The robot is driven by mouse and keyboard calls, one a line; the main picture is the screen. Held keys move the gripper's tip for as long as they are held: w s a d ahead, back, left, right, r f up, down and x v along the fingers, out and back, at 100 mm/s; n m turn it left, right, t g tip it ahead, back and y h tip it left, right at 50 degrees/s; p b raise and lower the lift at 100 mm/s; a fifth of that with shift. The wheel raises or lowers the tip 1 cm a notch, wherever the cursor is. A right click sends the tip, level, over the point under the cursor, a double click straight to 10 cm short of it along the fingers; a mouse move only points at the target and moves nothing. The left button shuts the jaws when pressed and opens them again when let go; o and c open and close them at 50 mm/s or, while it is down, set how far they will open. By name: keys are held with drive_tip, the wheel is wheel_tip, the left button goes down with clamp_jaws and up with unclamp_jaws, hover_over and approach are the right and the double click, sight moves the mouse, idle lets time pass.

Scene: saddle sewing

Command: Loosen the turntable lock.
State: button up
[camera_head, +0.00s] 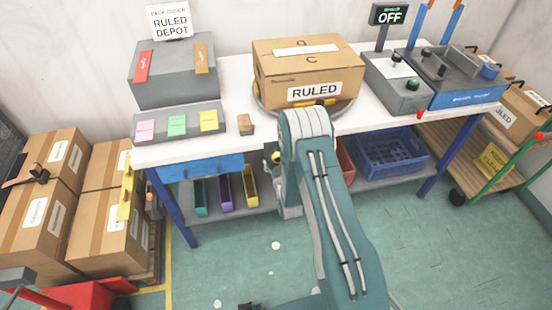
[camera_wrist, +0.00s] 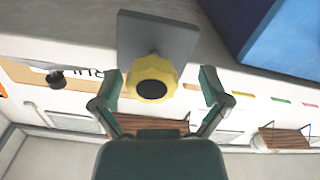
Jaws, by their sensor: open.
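In the wrist view a yellow lobed knob (camera_wrist: 152,78) with a black centre is mounted on a grey plate (camera_wrist: 158,32) at a white edge. My gripper (camera_wrist: 162,74) is open, one finger on each side of the knob, with visible gaps. In the head view my arm hides most of the gripper, at the table's front edge; a small yellow part (camera_head: 275,157) shows beside it. The round turntable (camera_head: 342,108) carries a cardboard box (camera_head: 308,72) labelled RULED; my arm covers part of its front.
The white table (camera_head: 240,82) holds a grey depot box (camera_head: 172,72), a tray of coloured cards (camera_head: 180,124) and a grey switch box (camera_head: 396,82) at right. A blue drawer (camera_head: 200,167) hangs below, with a blue crate (camera_head: 390,153) on the lower shelf. Stacked cartons (camera_head: 40,205) stand left.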

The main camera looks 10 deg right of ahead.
drive_tip(key=shift+w+d, duration=0.2)
drive_tip(key=shift+w, duration=0.05)
drive_tip(key=shift+d, duration=0.3)
drive_tip(key=shift+c, duration=0.3)
drive_tip(key=shift+a, duration=0.2)
drive_tip(key=c, duration=1.1)
